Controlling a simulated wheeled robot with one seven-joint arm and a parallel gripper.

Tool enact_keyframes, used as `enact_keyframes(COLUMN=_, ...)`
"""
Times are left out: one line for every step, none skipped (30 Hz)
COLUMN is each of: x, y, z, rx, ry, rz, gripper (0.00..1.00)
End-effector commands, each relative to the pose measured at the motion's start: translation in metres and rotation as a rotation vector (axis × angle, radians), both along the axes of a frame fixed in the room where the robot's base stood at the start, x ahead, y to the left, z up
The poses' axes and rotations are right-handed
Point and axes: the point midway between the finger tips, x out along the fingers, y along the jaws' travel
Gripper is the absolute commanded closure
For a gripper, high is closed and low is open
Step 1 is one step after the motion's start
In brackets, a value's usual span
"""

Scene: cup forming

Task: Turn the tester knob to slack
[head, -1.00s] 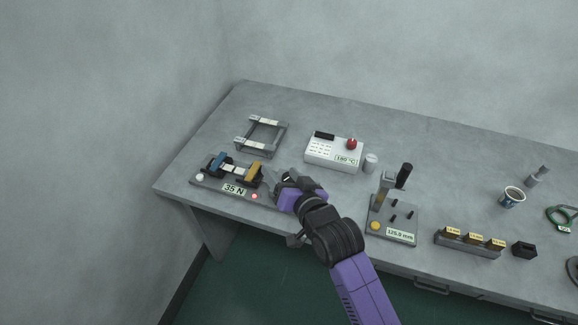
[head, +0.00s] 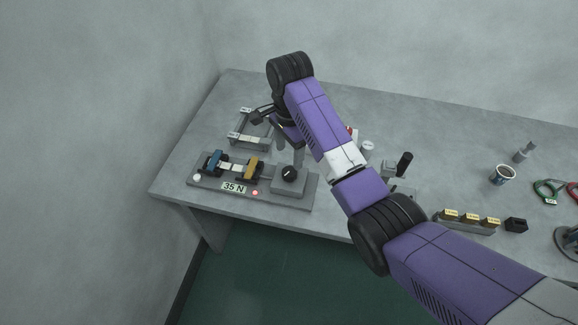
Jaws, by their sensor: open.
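The tester (head: 222,188) is a grey base at the left of the bench, with a sign reading 35 N (head: 234,188). A blue clamp (head: 213,161) and a yellow clamp (head: 251,167) stand on it with a pale strip between them. The tester knob (head: 289,173) is a black round dial with a small white mark, on a raised grey block at the right end. The setting it points to is too small to read. My gripper (head: 289,158) is open and points down over the knob, apparently apart from it. My arm partly hides the gripper.
A red lamp (head: 255,193) glows on the tester's front edge; a white button (head: 196,178) sits at its left. A grey frame (head: 236,138) stands behind. My arm hides most of the heater box. A block with several yellow-topped pieces (head: 466,221) stands right.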

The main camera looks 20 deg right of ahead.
Motion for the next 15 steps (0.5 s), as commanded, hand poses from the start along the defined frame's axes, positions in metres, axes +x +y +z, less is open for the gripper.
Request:
enact_keyframes(x=-0.003, y=0.0, z=0.0, rx=-0.001, ry=0.011, rz=-0.02, gripper=0.37)
enact_keyframes(x=-0.003, y=-0.001, z=-0.001, rx=-0.002, ry=0.012, rz=-0.029, gripper=0.37)
enact_keyframes(x=-0.003, y=0.0, z=-0.003, rx=-0.002, ry=0.012, rz=-0.036, gripper=0.37)
enact_keyframes(x=-0.003, y=0.0, z=-0.006, rx=-0.002, ry=0.012, rz=-0.037, gripper=0.37)
enact_keyframes(x=-0.003, y=-0.001, z=-0.008, rx=-0.001, ry=0.011, rz=-0.038, gripper=0.37)
enact_keyframes(x=-0.003, y=-0.001, z=-0.013, rx=-0.001, ry=0.011, rz=-0.037, gripper=0.37)
enact_keyframes(x=-0.003, y=-0.001, z=-0.017, rx=-0.002, ry=0.012, rz=-0.037, gripper=0.37)
enact_keyframes(x=-0.003, y=-0.001, z=-0.021, rx=-0.001, ry=0.011, rz=-0.037, gripper=0.37)
enact_keyframes(x=-0.003, y=-0.001, z=-0.027, rx=-0.001, ry=0.011, rz=-0.036, gripper=0.37)
enact_keyframes(x=-0.003, y=-0.001, z=-0.032, rx=-0.001, ry=0.011, rz=-0.036, gripper=0.37)
enact_keyframes(x=-0.003, y=-0.001, z=-0.037, rx=-0.002, ry=0.012, rz=-0.036, gripper=0.37)
enact_keyframes(x=-0.003, y=-0.001, z=-0.044, rx=-0.001, ry=0.01, rz=-0.036, gripper=0.37)
enact_keyframes(x=-0.003, y=-0.001, z=-0.048, rx=-0.001, ry=0.011, rz=-0.036, gripper=0.37)
enact_keyframes(x=-0.003, y=-0.001, z=-0.053, rx=-0.001, ry=0.01, rz=-0.036, gripper=0.37)
enact_keyframes(x=-0.003, y=-0.001, z=-0.058, rx=-0.002, ry=0.01, rz=-0.035, gripper=0.37)
